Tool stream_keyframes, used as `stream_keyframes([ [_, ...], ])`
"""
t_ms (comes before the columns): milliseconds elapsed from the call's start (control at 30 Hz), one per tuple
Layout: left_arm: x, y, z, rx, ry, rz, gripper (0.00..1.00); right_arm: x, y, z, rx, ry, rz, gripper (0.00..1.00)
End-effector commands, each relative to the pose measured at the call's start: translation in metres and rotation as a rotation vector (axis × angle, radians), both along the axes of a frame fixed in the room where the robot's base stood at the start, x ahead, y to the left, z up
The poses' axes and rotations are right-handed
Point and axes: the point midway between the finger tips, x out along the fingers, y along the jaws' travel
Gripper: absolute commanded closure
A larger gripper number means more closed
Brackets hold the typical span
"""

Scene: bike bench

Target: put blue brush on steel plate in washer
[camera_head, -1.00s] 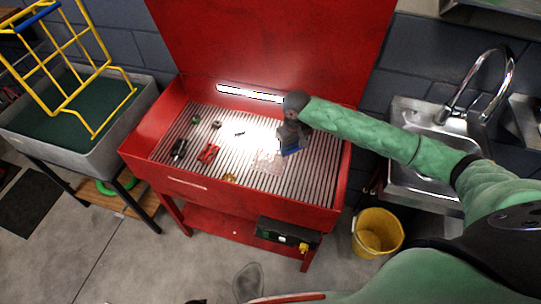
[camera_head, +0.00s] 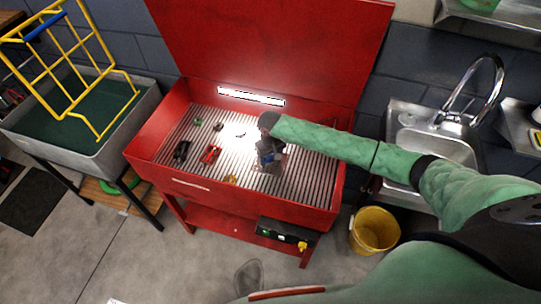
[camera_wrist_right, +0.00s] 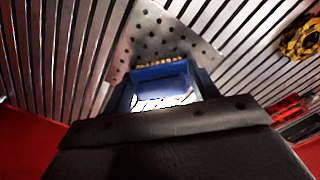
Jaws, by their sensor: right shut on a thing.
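The red parts washer (camera_head: 307,205) stands open with a slatted metal floor. My right gripper (camera_head: 266,163) reaches over the right half of that floor and points down. It is shut on the blue brush (camera_wrist_right: 160,75), whose blue body and pale bristles show between the fingers in the right wrist view. The perforated steel plate (camera_wrist_right: 150,30) lies tilted across the slats, directly beyond the brush in that view. The gripper mostly hides the plate in the head view. I cannot tell whether the bristles touch the plate. My left gripper is out of view.
Red (camera_head: 211,154) and black (camera_head: 181,150) small parts lie left on the slats, with a yellow ring-like part (camera_wrist_right: 301,38) nearer the front. The raised red lid (camera_head: 270,45) stands behind. A sink (camera_head: 430,145) and yellow bucket (camera_head: 374,231) are to the right.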

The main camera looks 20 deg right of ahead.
Motion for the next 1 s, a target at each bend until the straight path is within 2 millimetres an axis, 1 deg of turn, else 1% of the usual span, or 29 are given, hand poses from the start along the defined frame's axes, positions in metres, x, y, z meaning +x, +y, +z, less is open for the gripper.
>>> stream_keyframes([
  [400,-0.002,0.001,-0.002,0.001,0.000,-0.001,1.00,0.000,0.000,-0.005,0.001,0.000,0.000,0.63],
  [433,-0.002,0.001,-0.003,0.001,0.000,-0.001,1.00,0.000,0.000,-0.005,0.001,0.000,0.000,0.37],
  [467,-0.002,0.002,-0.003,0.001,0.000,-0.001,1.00,0.000,0.000,-0.005,0.001,0.000,0.000,0.31],
  [500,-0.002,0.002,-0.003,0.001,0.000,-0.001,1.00,0.000,0.000,-0.005,0.001,0.000,0.000,0.23],
  [533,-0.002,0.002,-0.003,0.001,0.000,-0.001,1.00,0.000,0.000,-0.005,0.001,0.000,0.000,0.19],
  [833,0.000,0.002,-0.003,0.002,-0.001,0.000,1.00,0.000,0.000,-0.004,0.001,0.000,0.000,0.19],
  [933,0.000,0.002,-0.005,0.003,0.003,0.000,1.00,0.000,0.000,0.002,0.001,-0.001,0.001,0.19],
  [1000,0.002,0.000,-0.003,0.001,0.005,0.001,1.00,0.001,0.001,0.009,0.003,-0.003,0.001,0.19],
])
